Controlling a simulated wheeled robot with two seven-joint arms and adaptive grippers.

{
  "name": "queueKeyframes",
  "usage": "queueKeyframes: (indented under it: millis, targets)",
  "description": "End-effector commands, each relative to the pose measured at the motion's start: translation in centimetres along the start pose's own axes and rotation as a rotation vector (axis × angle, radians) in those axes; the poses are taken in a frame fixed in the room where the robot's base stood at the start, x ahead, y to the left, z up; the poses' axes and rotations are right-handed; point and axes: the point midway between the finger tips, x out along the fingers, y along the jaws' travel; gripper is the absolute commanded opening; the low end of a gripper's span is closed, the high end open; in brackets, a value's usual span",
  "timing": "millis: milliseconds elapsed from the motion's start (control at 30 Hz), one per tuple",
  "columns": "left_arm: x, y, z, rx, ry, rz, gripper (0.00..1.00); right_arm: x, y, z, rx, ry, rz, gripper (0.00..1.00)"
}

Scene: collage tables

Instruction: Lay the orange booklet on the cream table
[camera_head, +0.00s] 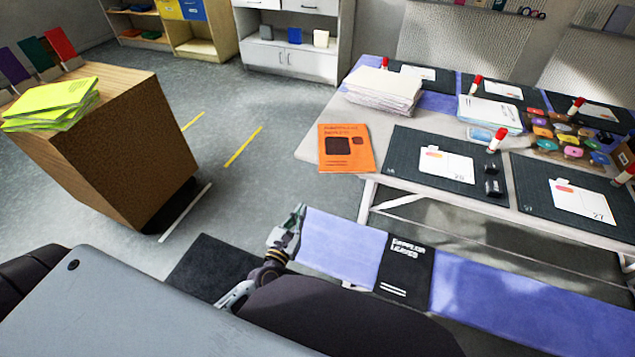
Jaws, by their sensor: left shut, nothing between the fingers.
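The orange booklet (347,160) lies flat on the left end of the cream table (313,146), close to its left and front edges. It has a dark picture block on its cover, and nothing holds it. My left gripper (298,212) is shut and empty. In the picture it is below and left of the booklet, apart from it, beside the left end of a blue-violet strip. My right gripper is out of view.
The table also bears a white paper stack (384,92), dark cutting mats (408,148) with cards, red-capped markers and coloured pads. A black booklet (404,268) lies on the blue-violet strip (340,247) in front. A brown cabinet (120,150) with yellow-green booklets (52,100) stands left; grey floor lies between.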

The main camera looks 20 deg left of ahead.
Motion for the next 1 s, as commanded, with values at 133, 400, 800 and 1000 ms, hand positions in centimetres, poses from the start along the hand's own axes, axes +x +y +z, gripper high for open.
queueKeyframes:
  millis: [133, 400, 800, 1000]
  targets:
    - [0.4, 0.0, 0.0, 0.001, -0.001, 0.000, 0.00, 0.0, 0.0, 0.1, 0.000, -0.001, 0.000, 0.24]
    - [2.0, 0.0, 0.1, 0.000, -0.001, 0.001, 0.00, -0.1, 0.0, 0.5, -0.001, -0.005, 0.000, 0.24]
    - [5.5, 0.0, 0.1, 0.001, -0.002, 0.001, 0.00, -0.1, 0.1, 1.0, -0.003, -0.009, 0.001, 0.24]
    - [7.2, 0.0, 0.1, 0.001, -0.002, 0.001, 0.00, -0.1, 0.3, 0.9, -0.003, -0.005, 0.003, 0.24]
